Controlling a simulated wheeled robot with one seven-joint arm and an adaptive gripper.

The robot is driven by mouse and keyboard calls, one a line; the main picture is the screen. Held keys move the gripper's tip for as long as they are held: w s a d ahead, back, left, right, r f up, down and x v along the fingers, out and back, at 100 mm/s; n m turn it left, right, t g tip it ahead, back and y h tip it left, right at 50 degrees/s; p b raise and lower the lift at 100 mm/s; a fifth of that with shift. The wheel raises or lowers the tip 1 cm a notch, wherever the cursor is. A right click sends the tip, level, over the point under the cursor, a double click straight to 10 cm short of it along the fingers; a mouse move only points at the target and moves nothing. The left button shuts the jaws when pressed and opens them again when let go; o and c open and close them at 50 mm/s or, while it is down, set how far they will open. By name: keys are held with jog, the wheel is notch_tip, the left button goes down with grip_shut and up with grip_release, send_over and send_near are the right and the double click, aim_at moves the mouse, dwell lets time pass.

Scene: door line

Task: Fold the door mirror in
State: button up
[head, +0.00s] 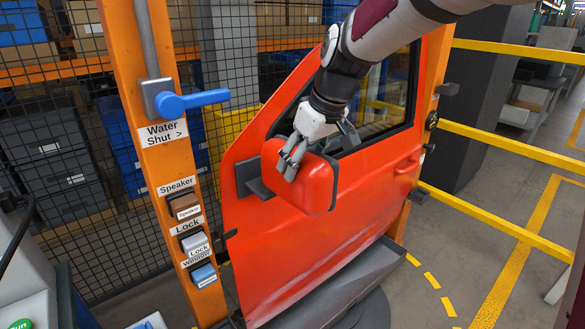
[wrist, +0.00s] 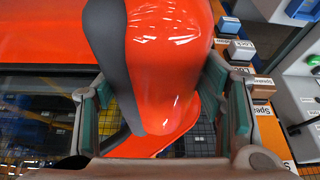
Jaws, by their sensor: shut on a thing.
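The red door mirror (head: 312,182) sticks out from the front upper part of the red car door (head: 350,215), on a dark mount (head: 252,178) at its left. My gripper (head: 291,158) reaches down over the mirror's upper left part and is shut on it. In the wrist view the glossy mirror (wrist: 165,60) with its dark edge lies between the green finger pads of my gripper (wrist: 160,90). The mirror's far side is hidden, so I cannot see the contact of every finger.
An orange post (head: 165,165) left of the door carries a blue valve lever (head: 195,101) and several labelled switches (head: 195,243). A wire mesh fence (head: 85,200) stands behind. Yellow rails (head: 500,140) run at the right, with open floor (head: 430,265) below.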

jog(key=w+d+n+b, duration=0.1)
jog(key=n, duration=0.1)
jog(key=w+d+n+g+y+b, duration=0.1)
jog(key=w+b, duration=0.1)
jog(key=w+d+n+b, duration=0.1)
jog(key=w+n+b, duration=0.1)
jog(key=shift+d+f+n+g+y, duration=0.1)
jog(key=shift+d+n+g+y, duration=0.05)
jog(key=shift+n+g+y, duration=0.15)
jog(key=shift+w+d+n+g+b, duration=0.25)
jog(key=shift+w+n+g, duration=0.1)
jog(key=shift+w+n, duration=0.6)
jog(key=shift+w+d+n+g+b, duration=0.1)
jog(key=shift+w+n+g+b, duration=0.2)
jog(key=shift+w+n, duration=0.6)
jog(key=o, duration=1.7)
jog(key=v, duration=1.2)
jog(key=shift+w+d, duration=0.15)
